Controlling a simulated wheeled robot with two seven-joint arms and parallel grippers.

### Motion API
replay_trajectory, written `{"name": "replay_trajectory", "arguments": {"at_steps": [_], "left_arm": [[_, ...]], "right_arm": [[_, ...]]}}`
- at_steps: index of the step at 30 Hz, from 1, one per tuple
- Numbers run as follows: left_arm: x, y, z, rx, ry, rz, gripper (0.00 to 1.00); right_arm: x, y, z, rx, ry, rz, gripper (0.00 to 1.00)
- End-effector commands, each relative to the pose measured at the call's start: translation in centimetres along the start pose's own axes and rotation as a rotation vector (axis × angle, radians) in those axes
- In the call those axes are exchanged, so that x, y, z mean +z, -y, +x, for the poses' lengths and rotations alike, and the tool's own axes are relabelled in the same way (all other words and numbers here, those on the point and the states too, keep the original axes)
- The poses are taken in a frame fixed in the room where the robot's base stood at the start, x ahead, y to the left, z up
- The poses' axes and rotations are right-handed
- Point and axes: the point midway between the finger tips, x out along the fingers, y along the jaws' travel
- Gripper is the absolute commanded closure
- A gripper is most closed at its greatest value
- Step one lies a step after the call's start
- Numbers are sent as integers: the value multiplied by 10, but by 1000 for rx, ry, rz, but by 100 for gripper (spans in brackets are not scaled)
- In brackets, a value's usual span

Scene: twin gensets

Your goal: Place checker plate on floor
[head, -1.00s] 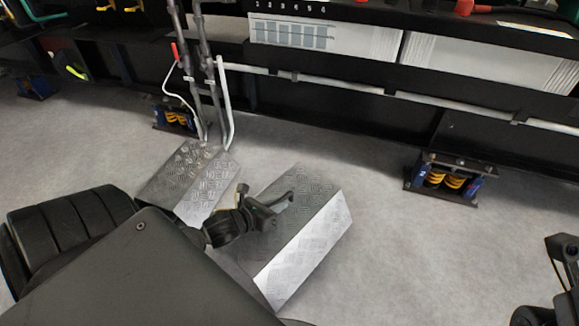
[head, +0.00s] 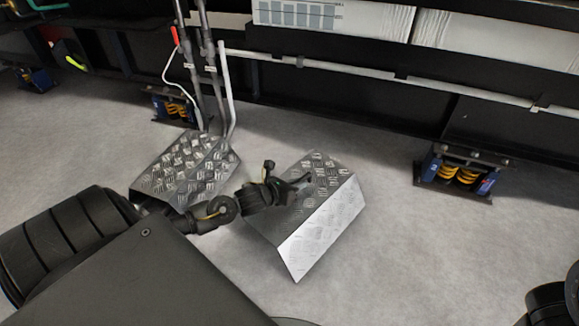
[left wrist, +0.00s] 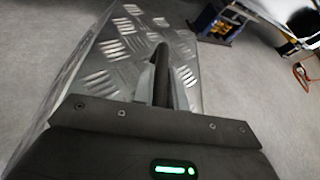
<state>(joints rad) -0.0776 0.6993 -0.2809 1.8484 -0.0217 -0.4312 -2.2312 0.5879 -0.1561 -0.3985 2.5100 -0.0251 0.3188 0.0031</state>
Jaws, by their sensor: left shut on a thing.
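The checker plate (head: 318,222) is a bent, silvery sheet with a raised tread pattern, seen in the head view right of centre. My left gripper (head: 303,183) is shut on its upper part, with the plate tilted and its bright face turned toward the lower right. In the left wrist view the plate (left wrist: 105,60) extends away under the gripper (left wrist: 162,75), and one dark finger lies over its tread. Whether the plate's lower edge touches the floor (head: 390,255) is hard to tell. Part of a dark arm at the lower right edge is mine; its gripper does not show.
A second bent checker plate (head: 190,165) covers the foot of the grey pipes (head: 208,70) at left. Spring mounts (head: 455,172) stand under the black frame (head: 370,105). Grey floor is clear to the right of the held plate.

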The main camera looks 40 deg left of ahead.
Motion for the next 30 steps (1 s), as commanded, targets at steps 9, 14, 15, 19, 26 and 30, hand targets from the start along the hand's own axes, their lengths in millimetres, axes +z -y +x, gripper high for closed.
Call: {"name": "replay_trajectory", "arguments": {"at_steps": [9, 14, 15, 19, 26, 30], "left_arm": [[-7, -8, 24, -1, 11, 0, 100], [-8, -9, 25, -1, 11, 0, 100], [-9, -10, 27, -1, 11, 0, 100], [-19, -14, 38, 0, 11, -1, 100], [-42, -18, 47, -1, 11, -1, 100], [-40, -18, 46, -1, 10, 0, 100]], "right_arm": [[-5, 1, -6, 12, -13, 2, 64], [-5, 1, -7, 12, -13, 2, 64], [-6, 1, -9, 13, -13, 2, 64], [-10, 2, -21, 16, -14, 1, 64], [-17, 2, -46, 26, -14, -1, 64], [-16, 1, -45, 30, -12, -2, 64]]}}
